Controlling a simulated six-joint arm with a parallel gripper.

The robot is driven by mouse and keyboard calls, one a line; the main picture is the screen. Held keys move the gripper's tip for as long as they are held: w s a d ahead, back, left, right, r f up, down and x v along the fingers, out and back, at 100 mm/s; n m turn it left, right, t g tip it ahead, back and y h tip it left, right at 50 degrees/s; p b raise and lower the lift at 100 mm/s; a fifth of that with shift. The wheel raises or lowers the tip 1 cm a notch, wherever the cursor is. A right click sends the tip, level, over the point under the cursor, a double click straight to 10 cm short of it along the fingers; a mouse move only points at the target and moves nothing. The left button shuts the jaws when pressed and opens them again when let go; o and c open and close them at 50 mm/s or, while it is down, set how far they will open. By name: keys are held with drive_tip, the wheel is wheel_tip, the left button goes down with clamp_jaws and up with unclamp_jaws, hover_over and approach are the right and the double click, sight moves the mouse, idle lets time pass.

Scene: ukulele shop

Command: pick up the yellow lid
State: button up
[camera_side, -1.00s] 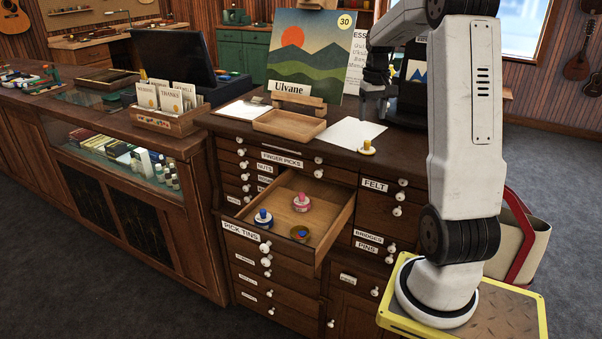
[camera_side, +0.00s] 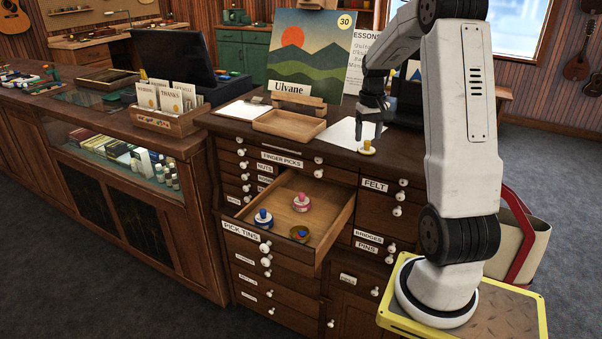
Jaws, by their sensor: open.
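The yellow lid (camera_side: 367,151), a small pale disc with a yellow knob, lies on the dark cabinet top near its front edge, just by the white paper.
The open drawer (camera_side: 333,226) below holds a blue-knobbed tin (camera_side: 263,219), a pink-knobbed tin (camera_side: 301,203) and an open tin (camera_side: 300,235) with coloured bits. A wooden tray (camera_side: 289,125), white paper (camera_side: 340,134) and an easel picture (camera_side: 308,55) stand nearby.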

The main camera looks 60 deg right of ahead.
drive_tip(key=shift+f, duration=1)
clamp_jaws()
